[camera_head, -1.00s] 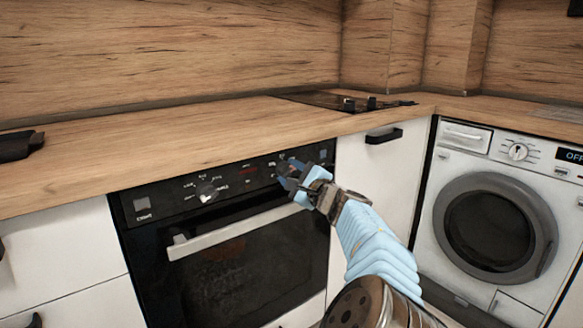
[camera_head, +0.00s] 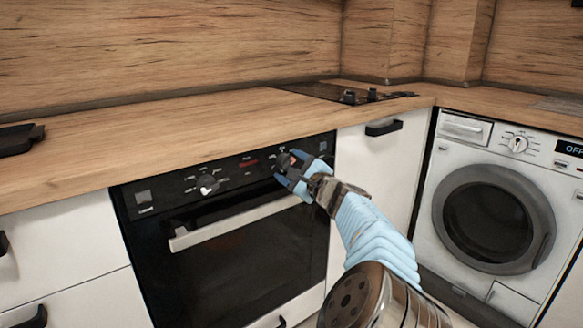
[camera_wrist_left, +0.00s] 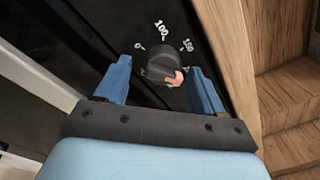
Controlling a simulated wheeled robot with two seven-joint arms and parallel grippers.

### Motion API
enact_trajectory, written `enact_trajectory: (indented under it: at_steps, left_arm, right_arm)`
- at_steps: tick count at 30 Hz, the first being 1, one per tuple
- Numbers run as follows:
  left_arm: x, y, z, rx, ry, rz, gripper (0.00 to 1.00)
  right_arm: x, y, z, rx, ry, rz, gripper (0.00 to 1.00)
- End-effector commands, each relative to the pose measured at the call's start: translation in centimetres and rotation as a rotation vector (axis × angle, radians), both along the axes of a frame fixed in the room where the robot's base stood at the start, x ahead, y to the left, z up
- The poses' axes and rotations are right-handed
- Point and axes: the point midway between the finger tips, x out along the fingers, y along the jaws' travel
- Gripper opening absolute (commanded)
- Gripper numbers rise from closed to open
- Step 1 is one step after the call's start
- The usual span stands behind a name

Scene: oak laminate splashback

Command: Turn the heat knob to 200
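The heat knob (camera_wrist_left: 160,66) is a round dark dial on the black oven panel, with a pinkish pointer at its lower right. Printed marks 0, 100 and 150 show around it in the left wrist view; no 200 mark is visible. The pointer sits clockwise past the 150 mark. My left gripper (camera_wrist_left: 160,76) has its blue fingers on either side of the knob, open, with small gaps visible. In the head view my left gripper (camera_head: 289,168) is at the right part of the oven panel and hides much of the knob. My right gripper is not in view.
A second knob (camera_head: 208,184) is further left on the panel. The oven door handle (camera_head: 235,220) runs just below. The wooden counter (camera_head: 170,140) lies above, with a black hob (camera_head: 330,92) on it. A white washing machine (camera_head: 430,240) stands at the right.

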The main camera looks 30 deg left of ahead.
Motion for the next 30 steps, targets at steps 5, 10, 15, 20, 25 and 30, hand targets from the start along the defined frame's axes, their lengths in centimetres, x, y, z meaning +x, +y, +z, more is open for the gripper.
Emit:
enact_trajectory:
  at_steps: [5, 10, 15, 20, 25, 30]
  left_arm:
    - [0.0, 0.0, 0.2, 0.001, -0.002, 0.0, 0.68]
    - [-0.3, -0.7, 0.2, 0.002, -0.003, -0.001, 0.68]
    - [-1.7, -3.8, 0.1, 0.0, -0.003, -0.006, 0.68]
    - [-3.5, -7.4, 0.1, 0.001, -0.001, -0.006, 0.68]
    - [-5.0, -10.5, 0.0, 0.001, -0.002, -0.003, 0.68]
    - [-5.9, -12.1, -0.1, 0.002, -0.001, -0.001, 0.68]
  right_arm:
    - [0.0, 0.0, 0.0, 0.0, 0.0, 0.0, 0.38]
    - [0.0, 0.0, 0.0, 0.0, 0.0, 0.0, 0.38]
    - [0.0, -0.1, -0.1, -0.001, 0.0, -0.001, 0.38]
    - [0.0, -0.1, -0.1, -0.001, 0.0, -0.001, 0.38]
    - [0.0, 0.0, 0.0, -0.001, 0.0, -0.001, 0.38]
    - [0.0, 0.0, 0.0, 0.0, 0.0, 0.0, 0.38]
